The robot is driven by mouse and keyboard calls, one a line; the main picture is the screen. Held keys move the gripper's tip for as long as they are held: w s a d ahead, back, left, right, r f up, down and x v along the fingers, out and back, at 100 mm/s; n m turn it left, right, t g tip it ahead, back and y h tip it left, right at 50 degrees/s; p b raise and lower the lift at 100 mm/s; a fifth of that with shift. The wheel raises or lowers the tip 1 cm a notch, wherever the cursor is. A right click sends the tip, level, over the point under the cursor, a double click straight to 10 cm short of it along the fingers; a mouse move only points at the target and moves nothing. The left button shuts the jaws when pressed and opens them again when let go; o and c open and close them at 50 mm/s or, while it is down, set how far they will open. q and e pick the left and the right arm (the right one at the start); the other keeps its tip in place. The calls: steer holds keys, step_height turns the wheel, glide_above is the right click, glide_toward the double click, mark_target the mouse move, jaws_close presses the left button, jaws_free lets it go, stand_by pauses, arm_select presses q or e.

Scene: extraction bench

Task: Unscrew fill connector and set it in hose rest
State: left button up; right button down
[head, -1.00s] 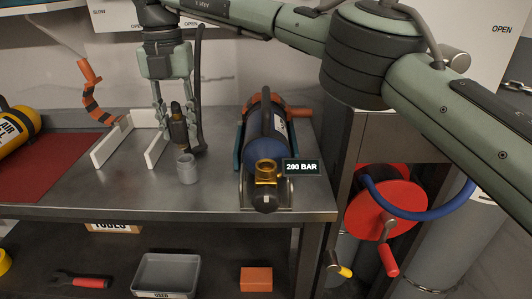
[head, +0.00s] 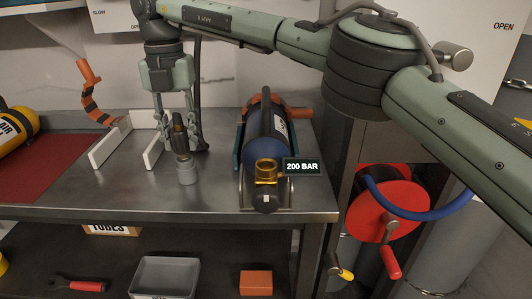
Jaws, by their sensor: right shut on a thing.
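My right gripper (head: 178,128) points down and is shut on the fill connector (head: 180,140), a dark fitting with a brownish part. The connector's lower end is at the mouth of the grey cup-shaped hose rest (head: 187,174) on the bench. I cannot tell how far it is inside. A black hose (head: 198,90) runs upward beside the gripper. The blue cylinder (head: 260,150) lies in its cradle to the right, with its brass valve (head: 266,170) facing front and free of the connector. A label there reads 200 BAR. My left gripper is not in view.
White upright plates (head: 110,145) stand left of the hose rest. An orange clamp wheel (head: 290,112) is behind the cylinder. A red reel (head: 385,205) with blue hose is right of the bench. A red mat (head: 40,165) lies left. The bench front (head: 110,195) is clear.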

steer(key=shift+f+b, duration=0.35)
steer(key=shift+f, duration=0.45)
steer(key=c, duration=1)
jaws_free()
step_height(320, 180, up, 8)
steer(key=shift+f, duration=0.2)
